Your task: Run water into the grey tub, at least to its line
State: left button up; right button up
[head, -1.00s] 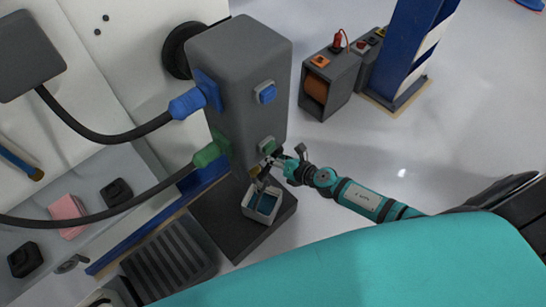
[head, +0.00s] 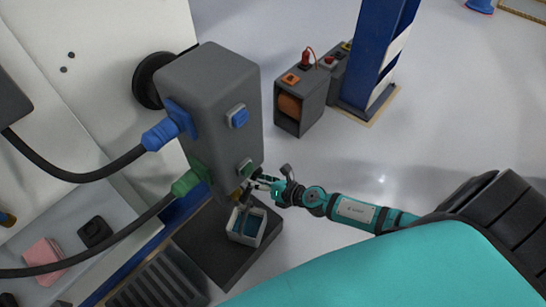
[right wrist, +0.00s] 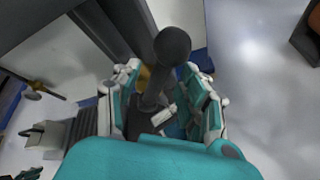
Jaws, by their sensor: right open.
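The grey tub (head: 240,241) stands on a dark base below the tall grey dispenser (head: 215,100). Blue shows inside it, looking like water; its line and exact level are too small to tell. In the right wrist view a dark lever with a ball knob (right wrist: 172,46) rises between my spread fingers. My right gripper (head: 258,182) is open at the dispenser's lower front, above the tub, and it also shows in the right wrist view (right wrist: 165,88) with a finger on each side of the lever. Contact with the lever cannot be told. My left gripper is not in view.
A pink block (head: 42,255) lies on the left shelf. A grey cabinet (head: 302,104) and blue post stand behind; floor between is clear.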

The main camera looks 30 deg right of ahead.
jog(key=v, duration=0.9)
jog(key=shift+s+r, duration=0.2)
